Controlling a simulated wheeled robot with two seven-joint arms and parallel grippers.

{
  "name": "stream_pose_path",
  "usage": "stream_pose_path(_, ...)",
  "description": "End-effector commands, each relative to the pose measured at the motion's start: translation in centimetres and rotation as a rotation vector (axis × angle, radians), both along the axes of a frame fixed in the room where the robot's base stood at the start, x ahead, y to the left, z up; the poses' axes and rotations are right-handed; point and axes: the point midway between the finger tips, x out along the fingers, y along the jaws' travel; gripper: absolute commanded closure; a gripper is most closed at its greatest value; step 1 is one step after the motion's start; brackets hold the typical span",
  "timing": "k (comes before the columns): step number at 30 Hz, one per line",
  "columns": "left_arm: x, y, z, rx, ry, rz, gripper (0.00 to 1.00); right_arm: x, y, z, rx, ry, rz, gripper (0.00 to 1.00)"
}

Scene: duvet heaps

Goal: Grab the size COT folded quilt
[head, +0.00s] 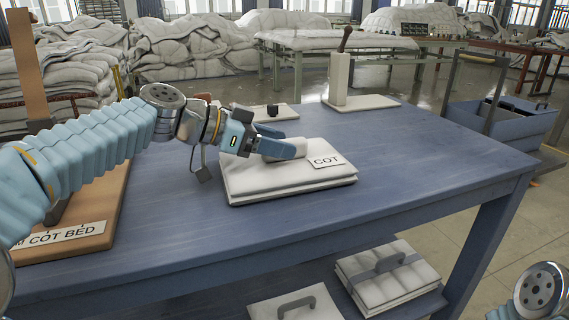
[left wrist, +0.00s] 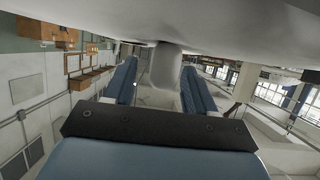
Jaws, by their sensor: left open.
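The white folded quilt (head: 290,182) with a COT label (head: 326,160) lies flat on the blue table. A pale rounded handle or roll stands up from its top. My left gripper (head: 284,146) is open at the top of this quilt, with its blue fingers around the raised part. In the left wrist view the pale raised part (left wrist: 165,68) shows between the two spread fingers, under the white quilt surface (left wrist: 235,30). Whether the fingers touch it I cannot tell. My right gripper is out of view.
A wooden board marked COT BED (head: 98,205) lies on the left of the blue table (head: 430,165). A white upright block on a base (head: 340,80) stands at the back. Folded quilts with grey handles (head: 390,285) lie on the lower shelf. The table's right side is clear.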

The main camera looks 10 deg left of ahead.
Motion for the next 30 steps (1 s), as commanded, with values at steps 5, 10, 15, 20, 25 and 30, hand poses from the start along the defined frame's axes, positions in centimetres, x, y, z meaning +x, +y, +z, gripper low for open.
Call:
stream_pose_path(5, 0.96, -1.46, -0.71, 0.0, 0.001, 0.0, 0.45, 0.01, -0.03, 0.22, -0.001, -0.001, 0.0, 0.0)
stream_pose_path(10, 1.04, -1.53, -0.78, 0.0, -0.001, 0.002, 0.45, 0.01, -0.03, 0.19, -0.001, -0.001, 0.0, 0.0)
stream_pose_path(15, 1.03, -1.52, -0.77, 0.0, 0.0, 0.001, 0.63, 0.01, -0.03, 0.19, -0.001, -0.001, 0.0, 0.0)
stream_pose_path(20, 1.02, -1.5, -0.76, 0.0, 0.0, 0.001, 0.88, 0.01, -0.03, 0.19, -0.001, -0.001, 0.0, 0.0)
stream_pose_path(25, 1.01, -1.5, -0.7, 0.0, -0.001, 0.002, 1.0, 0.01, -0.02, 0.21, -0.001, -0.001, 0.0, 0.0)
stream_pose_path(30, 1.01, -1.51, -0.63, 0.0, -0.002, 0.001, 1.0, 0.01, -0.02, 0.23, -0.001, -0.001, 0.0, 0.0)
